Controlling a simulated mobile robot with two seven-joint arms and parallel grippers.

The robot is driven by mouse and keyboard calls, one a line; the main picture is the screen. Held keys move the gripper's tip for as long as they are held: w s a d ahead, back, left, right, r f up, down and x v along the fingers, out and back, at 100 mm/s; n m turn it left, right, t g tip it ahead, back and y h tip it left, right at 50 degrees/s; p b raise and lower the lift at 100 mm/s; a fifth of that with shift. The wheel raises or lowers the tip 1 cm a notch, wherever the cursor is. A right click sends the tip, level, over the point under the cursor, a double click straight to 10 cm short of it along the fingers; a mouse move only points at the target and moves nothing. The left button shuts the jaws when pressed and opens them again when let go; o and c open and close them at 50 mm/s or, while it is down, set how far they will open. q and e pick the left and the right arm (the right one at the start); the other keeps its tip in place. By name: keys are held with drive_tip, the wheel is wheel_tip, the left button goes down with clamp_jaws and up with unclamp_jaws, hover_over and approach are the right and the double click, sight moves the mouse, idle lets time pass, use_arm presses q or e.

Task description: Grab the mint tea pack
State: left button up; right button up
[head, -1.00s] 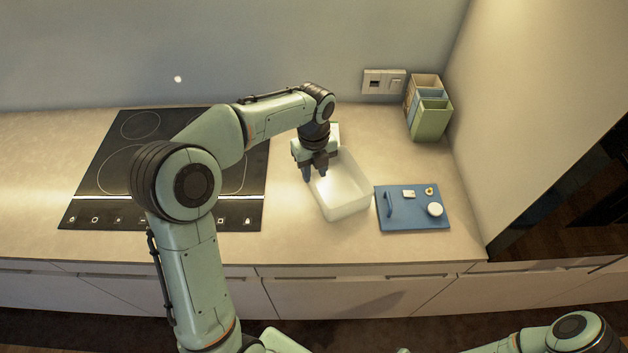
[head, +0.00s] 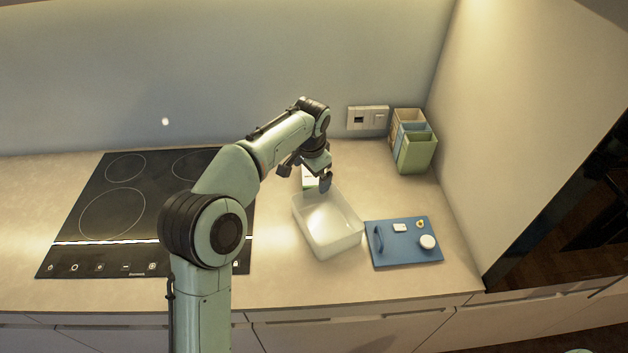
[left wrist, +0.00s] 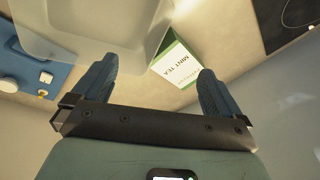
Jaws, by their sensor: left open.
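The mint tea pack (left wrist: 177,64) is a white and green box with "MINT TEA" on its white face. In the left wrist view it lies ahead of my fingertips and between them, closer to the right finger. My left gripper (left wrist: 156,74) is open and holds nothing. In the head view the pack (head: 309,184) shows in part behind the far end of the white bin, and my left gripper (head: 305,176) hangs over that spot, hiding some of it. My right gripper is not in view.
A translucent white bin (head: 334,246) stands just in front of the pack. A blue board (head: 400,254) with small items lies to its right. Upright holders (head: 417,153) stand in the back right corner. A black cooktop (head: 75,248) is on the left.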

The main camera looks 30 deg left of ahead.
sight(317, 180)
use_arm(q)
drive_tip(key=w+f+n, duration=0.2)
drive_tip(key=n, duration=0.1)
drive_tip(key=w+a+f+n+t, duration=0.1)
drive_tip(key=w+f+n, duration=0.1)
drive_tip(key=n, duration=0.2)
drive_tip(key=w+a+f+n+y, duration=0.1)
drive_tip(key=w+f+n, duration=0.1)
drive_tip(key=w+n, duration=0.1)
drive_tip(key=shift+f+n+t+b, duration=0.3)
drive_tip(key=shift+n+b, duration=0.1)
drive_tip(key=shift+n, duration=0.1)
drive_tip(key=x, duration=0.3)
drive_tip(key=a+x, duration=0.1)
drive_tip(key=x, duration=0.1)
drive_tip(key=shift+w+f+p, duration=0.1)
drive_tip(key=shift+w+p, duration=0.2)
drive_tip(key=shift+p, duration=0.05)
drive_tip(key=shift+s, duration=0.1)
drive_tip(key=c, duration=1)
